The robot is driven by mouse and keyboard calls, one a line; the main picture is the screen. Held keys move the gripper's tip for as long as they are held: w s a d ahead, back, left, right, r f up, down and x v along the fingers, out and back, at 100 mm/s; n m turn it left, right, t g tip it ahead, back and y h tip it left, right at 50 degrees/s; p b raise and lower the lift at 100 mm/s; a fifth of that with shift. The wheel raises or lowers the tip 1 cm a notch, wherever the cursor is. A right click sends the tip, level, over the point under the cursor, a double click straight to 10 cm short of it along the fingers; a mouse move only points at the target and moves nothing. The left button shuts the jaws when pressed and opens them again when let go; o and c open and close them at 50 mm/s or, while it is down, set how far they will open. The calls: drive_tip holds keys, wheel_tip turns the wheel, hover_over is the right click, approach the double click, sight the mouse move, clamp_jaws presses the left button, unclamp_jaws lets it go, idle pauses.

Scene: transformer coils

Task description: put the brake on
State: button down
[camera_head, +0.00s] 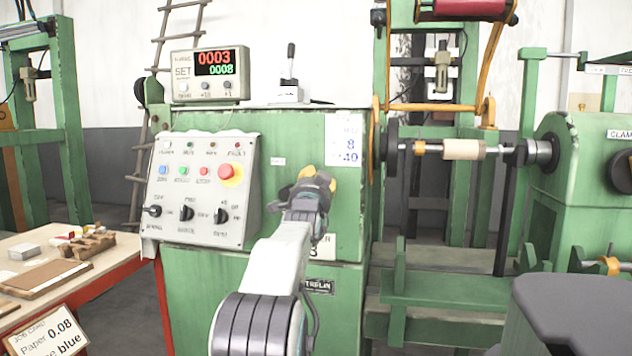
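A lever (290,62) with a dark handle stands nearly upright on a small pale box (289,94) on top of the green machine cabinet (300,131). It is the only hand lever I see there, but no readable label marks it as the brake. My gripper (314,178) is in front of the cabinet's face, below and slightly right of the lever, clearly apart from it. Its yellowish fingertips point away from me. I see nothing held in it, but the wrist hides part of the fingers and their gap is unclear.
A control panel (203,190) with knobs and a red button (231,171) is left of my gripper. A counter display (210,74) stands left of the lever. A shaft with a pale spool (463,149) is at right. A table (100,268) stands at lower left.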

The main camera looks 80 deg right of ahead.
drive_tip(key=c, duration=0.8)
unclamp_jaws()
drive_tip(key=shift+s, duration=0.1)
drive_tip(key=shift+a, duration=0.15)
drive_tip(key=shift+s+a+f, duration=0.2)
drive_tip(key=shift+a+f, duration=0.15)
drive_tip(key=shift+a, duration=1.55)
drive_tip(key=shift+s+a+f, duration=0.2)
drive_tip(key=shift+a+f, duration=0.2)
drive_tip(key=shift+a, duration=1.55)
drive_tip(key=shift+s+a+f, duration=0.2)
drive_tip(key=shift+a+f, duration=0.15)
drive_tip(key=shift+a, duration=1.55)
